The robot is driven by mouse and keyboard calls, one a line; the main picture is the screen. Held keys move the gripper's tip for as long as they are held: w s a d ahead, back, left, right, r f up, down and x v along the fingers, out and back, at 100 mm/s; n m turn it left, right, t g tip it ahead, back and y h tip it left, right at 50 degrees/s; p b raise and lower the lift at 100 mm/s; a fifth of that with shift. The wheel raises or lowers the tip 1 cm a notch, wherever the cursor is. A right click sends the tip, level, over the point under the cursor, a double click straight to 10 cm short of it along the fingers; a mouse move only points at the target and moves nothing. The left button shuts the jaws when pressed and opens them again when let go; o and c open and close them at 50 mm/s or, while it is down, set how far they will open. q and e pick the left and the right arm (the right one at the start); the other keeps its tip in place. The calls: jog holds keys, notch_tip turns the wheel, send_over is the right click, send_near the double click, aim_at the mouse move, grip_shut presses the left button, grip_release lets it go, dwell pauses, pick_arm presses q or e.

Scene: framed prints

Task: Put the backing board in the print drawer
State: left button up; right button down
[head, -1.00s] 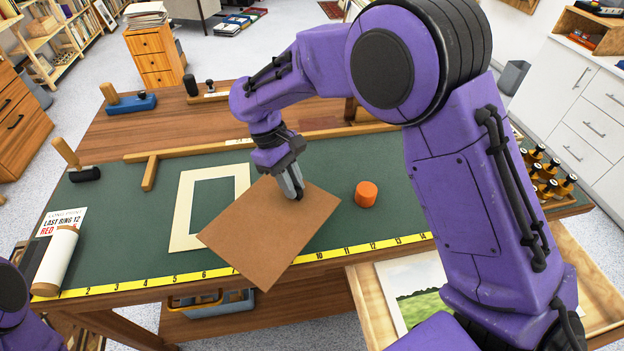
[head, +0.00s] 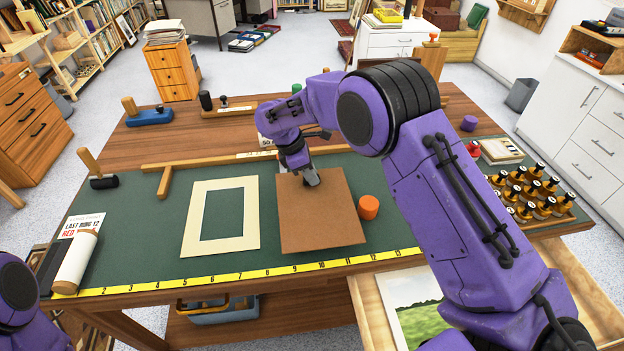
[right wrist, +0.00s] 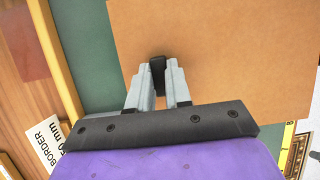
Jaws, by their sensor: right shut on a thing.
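The backing board (head: 318,220) is a flat brown square in the head view, over the green mat on the bench. My right gripper (head: 311,180) is shut on it near its far edge; in the right wrist view the fingers (right wrist: 158,80) meet at the brown board (right wrist: 225,50). I cannot tell whether the board touches the mat. The print drawer (head: 375,315) is pulled open at the bench's front right, with a landscape print (head: 415,305) inside. My right arm hides part of the drawer. Of my left arm only a purple link shows at the lower left.
A cream mat frame (head: 195,218) lies left of the board, and an orange cylinder (head: 368,207) stands close to its right. A yellow ruler (head: 250,274) runs along the front edge. Several small bottles (head: 535,190) stand in a tray at the right. A wooden fence (head: 210,163) lies behind.

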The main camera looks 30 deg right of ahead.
jog(key=f, duration=0.1)
jog(key=f+p, duration=0.1)
jog(key=f, duration=0.1)
jog(key=shift+w+d+f+p, duration=0.3)
jog(key=shift+w+f+p, duration=0.05)
jog(key=shift+s+f, duration=0.1)
jog(key=shift+s, duration=0.05)
jog(key=shift+f, duration=0.1)
jog(key=c, duration=1.1)
grip_release()
